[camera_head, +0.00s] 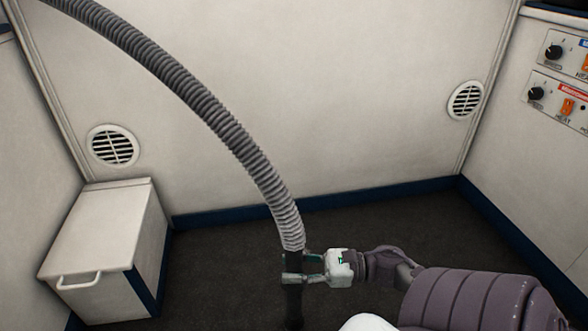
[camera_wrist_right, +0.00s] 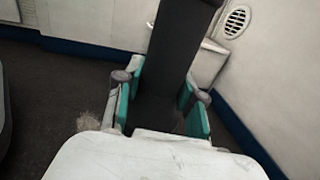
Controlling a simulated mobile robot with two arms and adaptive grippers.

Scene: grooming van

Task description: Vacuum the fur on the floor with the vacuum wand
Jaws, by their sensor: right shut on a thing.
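The vacuum wand (camera_head: 293,301) is a dark upright tube with a ribbed grey hose (camera_head: 222,118) rising from its top toward the upper left. My right gripper (camera_head: 291,267) is shut on the wand just below the hose end. In the right wrist view the dark wand (camera_wrist_right: 182,45) stands between the green-padded fingers (camera_wrist_right: 165,105). The wand's lower end is hidden in both views. A pale patch of fur (camera_wrist_right: 89,123) lies on the dark floor left of the gripper in the right wrist view. I see no fur in the head view. My left gripper is out of view.
A white box with a handle (camera_head: 105,235) stands at the left wall. Round vents (camera_head: 113,146) and (camera_head: 465,100) sit in the walls. Control panels (camera_head: 560,75) are at the upper right. The dark floor (camera_head: 385,225) between box and right wall looks clear.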

